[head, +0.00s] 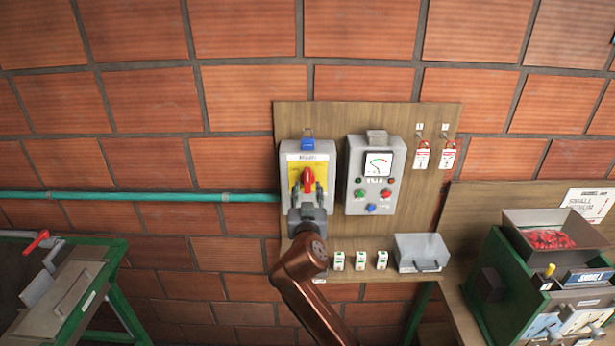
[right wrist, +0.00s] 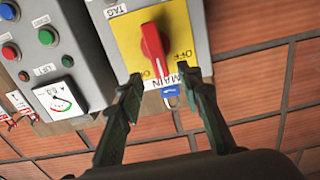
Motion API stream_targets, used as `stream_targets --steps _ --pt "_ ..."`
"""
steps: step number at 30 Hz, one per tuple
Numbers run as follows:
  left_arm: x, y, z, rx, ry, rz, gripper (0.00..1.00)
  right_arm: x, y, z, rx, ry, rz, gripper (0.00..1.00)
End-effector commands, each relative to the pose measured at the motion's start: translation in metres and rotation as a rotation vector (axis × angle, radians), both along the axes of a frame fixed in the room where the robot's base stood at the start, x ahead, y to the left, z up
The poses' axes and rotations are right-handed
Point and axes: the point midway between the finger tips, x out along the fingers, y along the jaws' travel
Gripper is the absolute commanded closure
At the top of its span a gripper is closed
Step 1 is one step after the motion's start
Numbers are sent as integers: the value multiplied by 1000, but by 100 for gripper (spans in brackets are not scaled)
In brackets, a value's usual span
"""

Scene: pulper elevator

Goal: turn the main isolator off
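The main isolator is a grey box with a yellow plate (head: 322,168) and a red rotary handle (head: 308,180) on the wall board. The handle stands nearly upright in the head view. In the right wrist view, which is upside down, the red handle (right wrist: 153,48) has its tip by the ON lettering, with OFF to its right. My right gripper (head: 307,206) is in front of the isolator's lower part. Its fingers (right wrist: 160,82) are spread, with nothing between them; the handle lies beyond the tips. Contact cannot be told. My left gripper is not in view.
A blue padlock (head: 308,143) is at the isolator's top. A control box (head: 376,174) with a meter and buttons is close on the right. Red-and-white tags (head: 422,156) hang farther right. A shelf below holds small labelled blocks (head: 360,260) and a grey box (head: 421,251).

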Motion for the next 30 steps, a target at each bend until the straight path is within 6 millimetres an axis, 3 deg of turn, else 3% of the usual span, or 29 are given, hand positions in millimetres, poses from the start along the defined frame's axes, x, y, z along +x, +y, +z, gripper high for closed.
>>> stream_targets --steps 15,27,30 --pt "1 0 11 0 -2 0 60 68 0 1 -3 -1 0 67" --pt "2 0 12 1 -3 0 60 75 0 0 -1 0 1 67" --pt "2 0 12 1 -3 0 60 75 0 0 -1 0 1 74"
